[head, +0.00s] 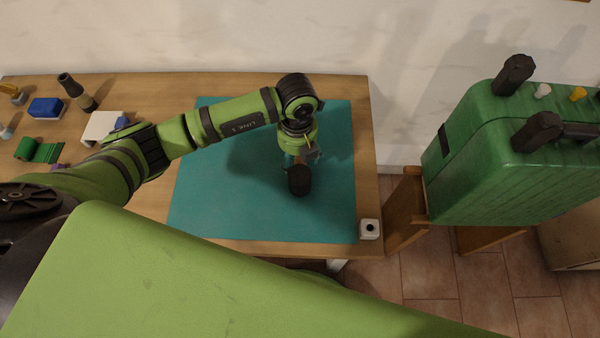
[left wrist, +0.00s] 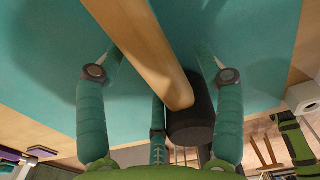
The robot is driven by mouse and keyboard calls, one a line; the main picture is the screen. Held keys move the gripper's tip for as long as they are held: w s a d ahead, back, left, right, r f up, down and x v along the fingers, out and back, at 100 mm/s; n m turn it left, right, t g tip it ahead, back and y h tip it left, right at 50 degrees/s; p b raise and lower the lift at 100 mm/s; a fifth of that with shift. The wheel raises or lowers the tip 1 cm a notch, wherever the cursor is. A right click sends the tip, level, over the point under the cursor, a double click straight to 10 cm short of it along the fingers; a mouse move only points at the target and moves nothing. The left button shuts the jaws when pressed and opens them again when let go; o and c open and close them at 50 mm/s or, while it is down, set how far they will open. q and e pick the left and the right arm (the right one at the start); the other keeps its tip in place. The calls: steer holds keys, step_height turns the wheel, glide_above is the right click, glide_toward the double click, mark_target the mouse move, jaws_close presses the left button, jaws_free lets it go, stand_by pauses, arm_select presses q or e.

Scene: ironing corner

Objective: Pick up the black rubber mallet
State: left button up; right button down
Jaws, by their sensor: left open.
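The black rubber mallet is on the teal mat (head: 220,190). Its dark ribbed head (head: 299,182) shows just below my left gripper (head: 301,160) in the head view; most of its handle is hidden there by the gripper. In the left wrist view, its pale wooden handle (left wrist: 146,45) runs diagonally between the spread fingers of my left gripper (left wrist: 160,62), and its black head (left wrist: 191,122) is beside the right-hand finger. The fingers are open around the handle; I cannot tell whether any finger touches the mallet. My right gripper is not in view.
A small white block with a dark hole (head: 369,229) stands at the table's front right corner. A green case (head: 490,160) stands right of the table on a wooden support.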

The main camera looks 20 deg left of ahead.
arm_select(q)
jaws_close()
steer(key=shift+r, duration=0.15)
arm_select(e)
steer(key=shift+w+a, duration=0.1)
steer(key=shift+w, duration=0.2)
